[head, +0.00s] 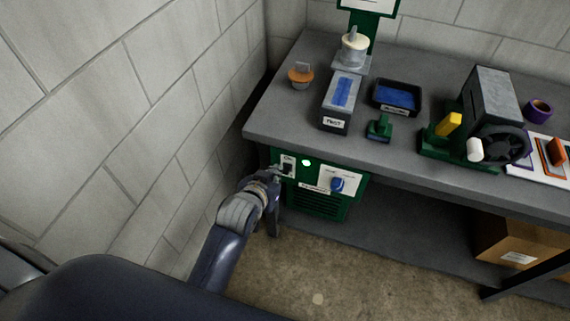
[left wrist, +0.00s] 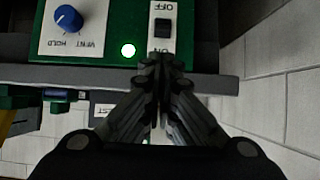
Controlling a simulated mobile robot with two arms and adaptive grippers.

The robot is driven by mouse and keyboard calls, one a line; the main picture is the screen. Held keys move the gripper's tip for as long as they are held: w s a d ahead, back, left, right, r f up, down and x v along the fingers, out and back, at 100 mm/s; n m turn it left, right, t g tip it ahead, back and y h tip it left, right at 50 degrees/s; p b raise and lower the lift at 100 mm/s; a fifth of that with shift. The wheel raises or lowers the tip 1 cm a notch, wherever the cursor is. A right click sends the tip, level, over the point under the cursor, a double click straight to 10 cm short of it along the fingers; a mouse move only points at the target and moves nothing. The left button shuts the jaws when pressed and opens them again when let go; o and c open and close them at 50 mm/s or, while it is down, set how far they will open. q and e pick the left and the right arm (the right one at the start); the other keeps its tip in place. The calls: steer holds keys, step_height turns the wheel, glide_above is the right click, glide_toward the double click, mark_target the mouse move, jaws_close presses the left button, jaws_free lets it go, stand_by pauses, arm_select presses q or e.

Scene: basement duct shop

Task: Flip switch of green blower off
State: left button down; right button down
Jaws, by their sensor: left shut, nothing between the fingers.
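The green blower (head: 320,204) sits under the bench, its front panel facing out. Its green light (head: 306,162) is lit and also shows in the left wrist view (left wrist: 128,50). The black switch (left wrist: 162,28) is on a white plate, with OFF at one end and ON at the other; I cannot tell clearly which way its rocker leans. My left gripper (head: 274,179) is shut and empty, close in front of the switch. In the left wrist view its fingertips (left wrist: 161,62) hide part of the ON end; contact cannot be told. My right gripper is not in view.
A blue knob (head: 337,184) is right of the switch on the blower. The bench (head: 260,117) overhangs the blower and holds a black tray (head: 378,107) and a hand-wheel machine (head: 490,95). A cardboard box (head: 515,243) is underneath. A block wall is at left.

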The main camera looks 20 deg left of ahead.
mark_target(286, 170)
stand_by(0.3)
arm_select(q)
steer(key=shift+x, duration=5)
steer(key=shift+s+f, duration=0.1)
steer(key=shift+f, duration=0.15)
steer(key=shift+s+r+t+b, duration=0.1)
steer(key=shift+t+b, duration=0.3)
steer(key=shift+s+t+b, duration=0.1)
steer(key=shift+t+b, duration=0.2)
steer(key=shift+b, duration=0.1)
